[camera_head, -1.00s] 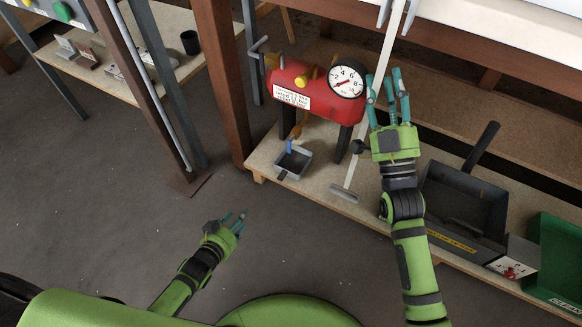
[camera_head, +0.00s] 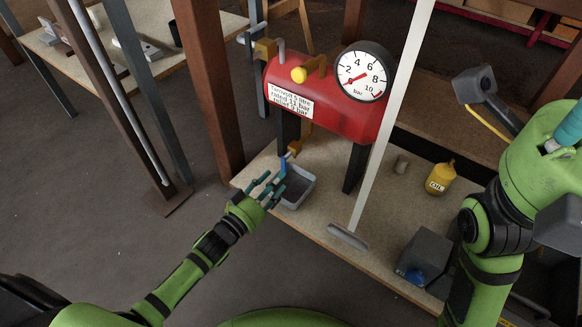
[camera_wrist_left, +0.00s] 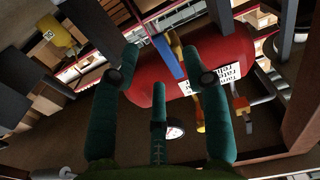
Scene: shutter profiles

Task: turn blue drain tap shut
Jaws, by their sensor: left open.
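The blue drain tap handle (camera_head: 283,166) hangs below the red tank (camera_head: 322,103) on a brass fitting (camera_head: 295,148), above a grey tray (camera_head: 296,187). My left gripper (camera_head: 272,180) is open, with its teal fingers just left of and below the handle. In the left wrist view the blue handle (camera_wrist_left: 166,56) shows between the fingertips of my left gripper (camera_wrist_left: 160,66), beyond them; I cannot tell whether they touch it. My right gripper (camera_head: 568,125) is at the right edge, mostly cut off, so its finger state is unclear.
The tank has a round gauge (camera_head: 362,72) and a yellow knob (camera_head: 299,75). A white pole (camera_head: 392,125) stands right of it. A yellow oil bottle (camera_head: 440,178) and a grey box (camera_head: 425,256) are further right. A brown post (camera_head: 208,90) rises left of the tank.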

